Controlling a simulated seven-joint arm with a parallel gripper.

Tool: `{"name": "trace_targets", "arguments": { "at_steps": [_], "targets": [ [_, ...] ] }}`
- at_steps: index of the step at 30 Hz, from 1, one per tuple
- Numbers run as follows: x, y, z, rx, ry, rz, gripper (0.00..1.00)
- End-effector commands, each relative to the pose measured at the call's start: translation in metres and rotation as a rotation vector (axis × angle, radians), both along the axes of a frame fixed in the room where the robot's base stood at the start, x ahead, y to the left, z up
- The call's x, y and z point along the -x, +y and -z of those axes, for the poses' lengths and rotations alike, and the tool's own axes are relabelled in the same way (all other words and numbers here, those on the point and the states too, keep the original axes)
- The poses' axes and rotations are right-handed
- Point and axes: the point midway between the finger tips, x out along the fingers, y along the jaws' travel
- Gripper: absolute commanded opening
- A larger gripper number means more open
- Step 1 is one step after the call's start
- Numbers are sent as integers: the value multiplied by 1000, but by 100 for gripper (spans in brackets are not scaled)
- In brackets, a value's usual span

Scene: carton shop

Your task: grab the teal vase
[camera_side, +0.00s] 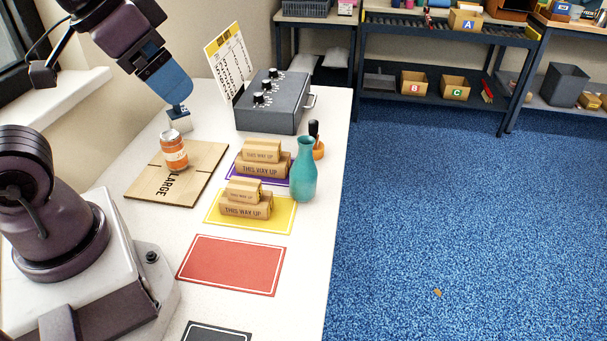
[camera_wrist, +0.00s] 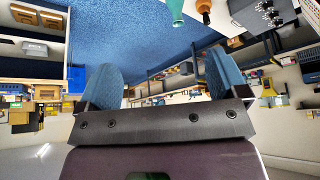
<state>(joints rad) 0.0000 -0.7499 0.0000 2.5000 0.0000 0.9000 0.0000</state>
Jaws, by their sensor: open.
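The teal vase (camera_side: 303,170) stands upright near the right edge of the white table, beside the stacked cartons. Part of it also shows at the top edge of the wrist view (camera_wrist: 176,10). My gripper (camera_side: 180,99) is above the far left part of the table, well to the left of the vase and higher than it. In the wrist view its two blue fingers (camera_wrist: 160,76) are spread wide with nothing between them.
Cartons (camera_side: 247,205) stand stacked on the yellow mat, with more behind. An orange-labelled jar (camera_side: 173,150) sits on a flat cardboard sheet (camera_side: 137,186). A grey control box (camera_side: 272,102) and a dark-handled item (camera_side: 314,133) are behind the vase. The red mat (camera_side: 232,264) is bare.

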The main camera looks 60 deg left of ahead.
Motion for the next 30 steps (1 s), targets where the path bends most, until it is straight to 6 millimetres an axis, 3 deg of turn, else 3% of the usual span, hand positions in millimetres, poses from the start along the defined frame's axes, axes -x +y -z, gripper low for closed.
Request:
{"name": "trace_targets", "arguments": {
  "at_steps": [8,14,23,30],
  "targets": [
    [-3,0,2,-10,20,15,92],
    [-27,-1,24,-110,192,135,92],
    [-77,-9,89,-423,533,425,92],
    [-109,-20,152,-758,770,668,92]
  ]
}}
